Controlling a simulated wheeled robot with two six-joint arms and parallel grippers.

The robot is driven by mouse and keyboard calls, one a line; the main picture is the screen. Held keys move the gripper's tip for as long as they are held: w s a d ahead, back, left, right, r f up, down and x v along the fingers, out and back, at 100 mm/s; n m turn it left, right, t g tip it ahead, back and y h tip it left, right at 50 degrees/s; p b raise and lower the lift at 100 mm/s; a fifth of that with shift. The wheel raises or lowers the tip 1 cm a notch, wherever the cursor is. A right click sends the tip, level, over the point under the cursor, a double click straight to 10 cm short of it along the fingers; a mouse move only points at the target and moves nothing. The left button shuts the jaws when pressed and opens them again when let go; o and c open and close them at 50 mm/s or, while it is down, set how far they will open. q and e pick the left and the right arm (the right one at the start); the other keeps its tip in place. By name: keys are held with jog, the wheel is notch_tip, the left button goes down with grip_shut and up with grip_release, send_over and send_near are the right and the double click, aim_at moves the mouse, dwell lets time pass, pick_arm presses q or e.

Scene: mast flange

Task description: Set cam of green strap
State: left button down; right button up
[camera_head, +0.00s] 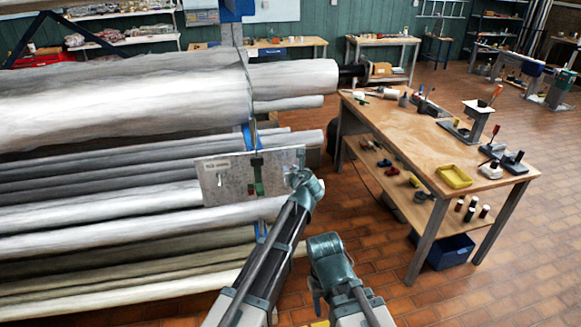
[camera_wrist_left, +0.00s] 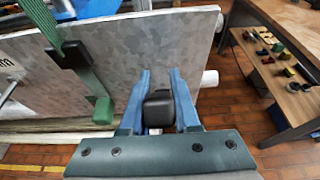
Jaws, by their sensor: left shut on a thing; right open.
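A grey metal plate (camera_head: 225,180) stands upright in front of the stacked pale poles. A green strap (camera_head: 258,186) hangs down its face through a black cam buckle (camera_head: 257,162). In the left wrist view the green strap (camera_wrist_left: 82,70), its thick green end and the black buckle (camera_wrist_left: 69,58) are left of my fingers. My left gripper (camera_head: 293,177) is at the plate's right end. Its blue fingers (camera_wrist_left: 160,95) are shut on a black block (camera_wrist_left: 158,108) in front of the plate. My right gripper (camera_head: 322,248) is open, lower and to the right, apart from the plate; its fingertips are hard to make out.
Large pale poles (camera_head: 120,95) fill the left side behind the plate. A wooden workbench (camera_head: 430,140) stands at the right, with a yellow tray (camera_head: 454,177), tools and a lower shelf. A blue bin (camera_head: 447,250) is under it. Brick floor (camera_head: 365,235) lies open between.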

pick_arm(q)
jog(key=c, duration=0.6)
grip_release()
jog(key=shift+c, duration=0.2)
jog(key=shift+s, duration=0.1)
